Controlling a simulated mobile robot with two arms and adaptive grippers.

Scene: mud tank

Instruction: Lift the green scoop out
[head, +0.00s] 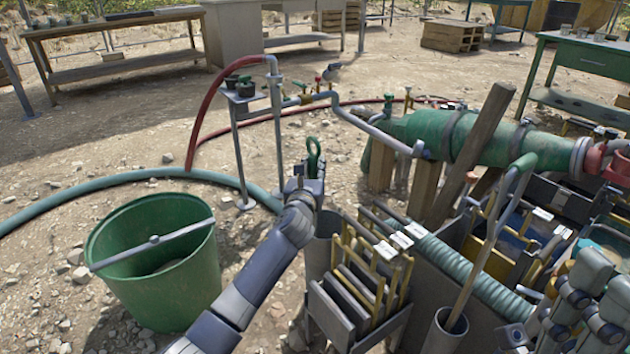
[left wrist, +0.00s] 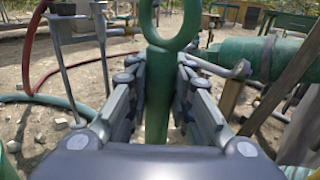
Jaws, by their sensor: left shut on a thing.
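The green scoop's handle, with a ring at its top, shows in the left wrist view (left wrist: 158,85) and in the head view (head: 314,152). My left gripper (head: 304,183) is shut on this handle. In the left wrist view, the fingers of the left gripper (left wrist: 160,95) press on it from both sides, below the ring. The handle stands about upright. The scoop's lower end is hidden behind my gripper and arm. A grey open container (head: 322,252) stands just below and right of my gripper. Parts of my right gripper (head: 590,300) show at the bottom right; its jaws are unclear.
A green bucket (head: 150,285) with a bar across its top stands at left. A long-handled tool with a green grip (head: 490,240) leans from a grey tube (head: 440,335). Racks, a ribbed hose (head: 470,270) and a green tank (head: 480,140) crowd the right.

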